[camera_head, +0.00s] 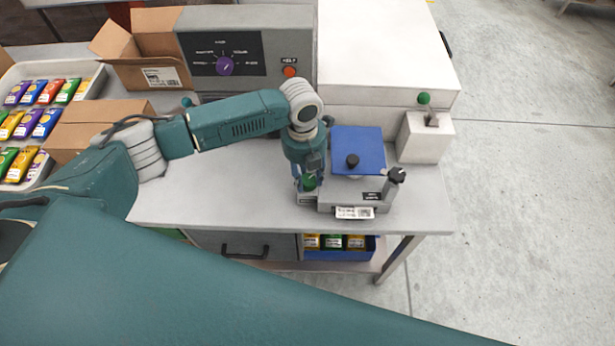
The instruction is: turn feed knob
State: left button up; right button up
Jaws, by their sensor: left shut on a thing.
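My left gripper (309,178) points down at the front of the bench, just left of the blue plate (358,148). It is shut on a green knob (310,183), partly covered by the fingers. A large purple knob (225,66) sits on the dark dial panel at the back; its dial lettering is too small to read. A black knob (397,175) stands at the right front corner of the small machine, beside a dark label. Which knob is labelled feed cannot be read. My right gripper is not in view.
A red button (289,71) is right of the dial. A green-tipped lever (424,99) rises from a white box (425,138) at right. An open carton (149,50) and a tray of coloured packets (94,89) are at left. Bare bench (216,178) lies under my left arm.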

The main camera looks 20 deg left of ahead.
aim_at(307, 177)
pick_arm(q)
jog(key=m, duration=0.1)
jog(key=m+b, duration=0.1)
jog(key=m, duration=0.2)
jog(key=shift+w+r+m, duration=0.15)
jog(key=shift+w+m, duration=0.15)
jog(key=shift+m+b, duration=0.7)
jog(key=shift+m, duration=0.9)
jog(key=shift+r, duration=0.1)
jog(key=o, duration=0.9)
jog(key=shift+c, duration=0.2)
jog(key=shift+d, duration=0.1)
notch_tip(307, 177, up, 12)
jog(key=shift+a, duration=0.3)
jog(key=shift+f, duration=0.2)
